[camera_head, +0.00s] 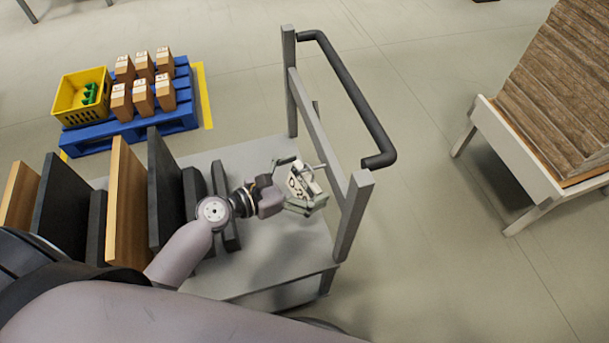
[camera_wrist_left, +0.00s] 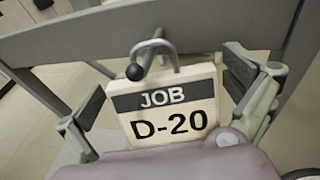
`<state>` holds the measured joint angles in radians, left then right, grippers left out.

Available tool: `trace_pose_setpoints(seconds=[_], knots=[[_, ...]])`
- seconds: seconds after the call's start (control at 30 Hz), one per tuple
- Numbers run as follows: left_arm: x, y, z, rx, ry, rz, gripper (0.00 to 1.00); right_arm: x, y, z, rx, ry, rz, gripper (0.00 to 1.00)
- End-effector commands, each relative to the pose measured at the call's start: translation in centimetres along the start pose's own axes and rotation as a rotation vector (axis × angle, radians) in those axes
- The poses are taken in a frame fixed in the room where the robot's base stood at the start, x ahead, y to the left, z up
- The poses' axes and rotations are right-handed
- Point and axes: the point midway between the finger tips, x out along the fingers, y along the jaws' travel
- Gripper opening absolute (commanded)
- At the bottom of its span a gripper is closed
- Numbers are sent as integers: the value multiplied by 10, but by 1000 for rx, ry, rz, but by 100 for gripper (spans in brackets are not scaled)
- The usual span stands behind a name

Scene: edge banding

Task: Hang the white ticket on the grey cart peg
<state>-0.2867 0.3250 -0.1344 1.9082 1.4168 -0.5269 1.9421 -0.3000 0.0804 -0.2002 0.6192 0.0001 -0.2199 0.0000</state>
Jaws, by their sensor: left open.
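The white ticket (camera_wrist_left: 168,112) reads "JOB D-20" and has a grey loop at its top. In the left wrist view the dark-tipped peg (camera_wrist_left: 134,72) appears to pass through this loop, so the ticket looks hung on it, slightly tilted. The ticket also shows in the head view (camera_head: 304,184), beside the grey cart's end frame (camera_head: 322,130). My left gripper (camera_wrist_left: 172,100) is open, its fingers spread on either side of the ticket with gaps. It also shows in the head view (camera_head: 296,187). My right gripper is not in view.
Dark and wooden boards (camera_head: 128,200) stand upright on the cart deck (camera_head: 262,152). A black handle (camera_head: 350,95) juts from the cart's end. A blue pallet (camera_head: 130,134) with a yellow crate (camera_head: 66,98) and boxes lies behind. A board stack (camera_head: 560,85) stands right.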

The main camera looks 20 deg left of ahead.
Motion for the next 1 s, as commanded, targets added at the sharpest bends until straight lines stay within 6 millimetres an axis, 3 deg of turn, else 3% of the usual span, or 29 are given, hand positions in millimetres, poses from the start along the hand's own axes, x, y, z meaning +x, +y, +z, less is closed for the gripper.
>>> trace_pose_setpoints(seconds=[0.17, 0.6, 0.8, 1.0], knots=[[-13, 0, -2, -2, 3, 0, 100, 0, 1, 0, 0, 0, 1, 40], [-100, 0, -1, -2, 3, 1, 100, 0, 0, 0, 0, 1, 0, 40], [-118, 0, 0, 0, 1, 0, 100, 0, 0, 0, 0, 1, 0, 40], [-120, 0, 0, 0, 0, 0, 100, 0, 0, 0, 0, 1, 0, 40]])
